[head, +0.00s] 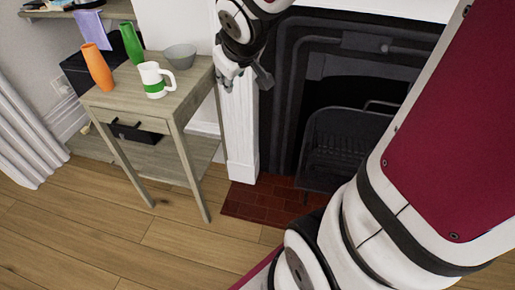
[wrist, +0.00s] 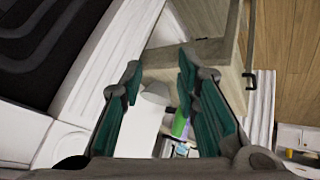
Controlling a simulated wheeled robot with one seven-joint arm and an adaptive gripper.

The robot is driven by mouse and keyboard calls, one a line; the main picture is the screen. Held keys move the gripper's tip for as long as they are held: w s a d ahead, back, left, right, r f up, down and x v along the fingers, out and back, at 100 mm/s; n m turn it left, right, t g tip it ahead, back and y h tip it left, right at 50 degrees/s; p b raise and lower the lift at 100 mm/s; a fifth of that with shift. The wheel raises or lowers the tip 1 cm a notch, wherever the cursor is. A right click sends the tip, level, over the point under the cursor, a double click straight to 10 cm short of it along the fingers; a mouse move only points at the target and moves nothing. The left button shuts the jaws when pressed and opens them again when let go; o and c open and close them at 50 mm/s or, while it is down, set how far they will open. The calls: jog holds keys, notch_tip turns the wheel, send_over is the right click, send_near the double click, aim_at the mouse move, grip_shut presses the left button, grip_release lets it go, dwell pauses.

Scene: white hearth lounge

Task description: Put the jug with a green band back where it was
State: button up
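The white jug with a green band (head: 154,81) stands upright on the small wooden side table (head: 187,97), near its front edge. Its handle points to the right in the head view. My gripper (head: 244,82) is in the air to the right of the table, in front of the white fireplace surround, apart from the jug. In the wrist view my gripper (wrist: 158,88) has its two green-padded fingers spread with nothing held between them. Small pale and green shapes show beyond the fingers there; I cannot tell which is the jug.
A grey bowl (head: 180,57), an orange vase (head: 98,67) and a green vase (head: 132,44) stand on the table around the jug. A black fireplace (head: 345,150) is at the right. A shelf (head: 60,14) with several items is at the back left. Wooden floor in front is clear.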

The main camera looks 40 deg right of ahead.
jog(key=s+a+r+g+y, duration=0.1)
jog(key=s+a+g, duration=0.2)
jog(key=s, duration=1.1)
jog(key=s+a+r+m+g+y, duration=0.1)
jog(key=s+a+g, duration=0.3)
jog(key=s+a, duration=0.5)
jog(key=s+y, duration=0.1)
jog(key=s, duration=0.4)
jog(key=shift+s, duration=0.3)
jog(key=shift+a, duration=0.1)
notch_tip(320, 180, up, 26)
jog(key=t+p, duration=0.3)
jog(key=p, duration=2.1)
jog(key=shift+d+t+p, duration=0.2)
jog(key=shift+t+p, duration=0.1)
jog(key=shift+t, duration=0.1)
